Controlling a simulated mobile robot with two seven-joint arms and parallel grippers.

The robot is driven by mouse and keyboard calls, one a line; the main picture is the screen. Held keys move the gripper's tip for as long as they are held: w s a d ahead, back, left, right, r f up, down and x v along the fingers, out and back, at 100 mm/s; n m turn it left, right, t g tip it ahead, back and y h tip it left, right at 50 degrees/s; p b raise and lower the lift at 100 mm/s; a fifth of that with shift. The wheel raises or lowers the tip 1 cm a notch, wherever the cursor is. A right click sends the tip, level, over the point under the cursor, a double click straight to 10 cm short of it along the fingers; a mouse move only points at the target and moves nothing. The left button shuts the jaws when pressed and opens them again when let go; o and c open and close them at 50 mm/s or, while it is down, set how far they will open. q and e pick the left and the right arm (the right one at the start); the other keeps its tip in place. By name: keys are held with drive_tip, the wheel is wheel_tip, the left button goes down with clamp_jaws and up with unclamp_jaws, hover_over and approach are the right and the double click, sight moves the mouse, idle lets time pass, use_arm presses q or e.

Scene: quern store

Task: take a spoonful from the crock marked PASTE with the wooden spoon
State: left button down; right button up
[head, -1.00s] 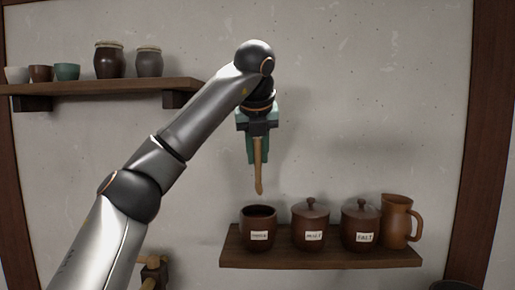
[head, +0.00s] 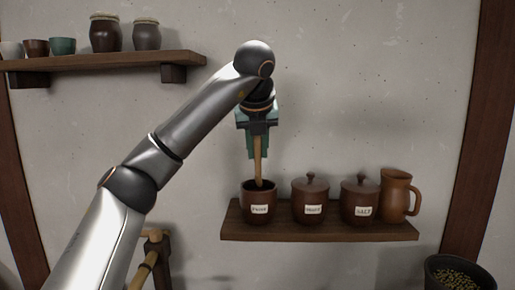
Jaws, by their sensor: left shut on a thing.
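The open brown crock (head: 259,215) stands at the left end of the low shelf, its small white label seeming to read PASTE. My left gripper (head: 257,150) points down above it, shut on the wooden spoon (head: 258,170). The spoon hangs upright and its lower end is inside the crock's mouth, hidden by the rim. The crock's contents do not show. My right gripper is not in view.
Two lidded brown crocks with labels, one in the middle (head: 311,205) and one further right (head: 360,205), and a brown jug (head: 397,195) share the low shelf (head: 330,234). An upper shelf (head: 110,61) holds cups and jars. A dark bowl of grains (head: 435,275) is at lower right.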

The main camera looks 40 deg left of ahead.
use_arm(q)
drive_tip(key=shift+f+b, duration=0.65)
drive_tip(key=shift+f, duration=0.15)
idle(1.3)
drive_tip(key=shift+r+p, duration=0.7)
drive_tip(key=shift+r, duration=2.85)
drive_tip(key=shift+f, duration=0.1)
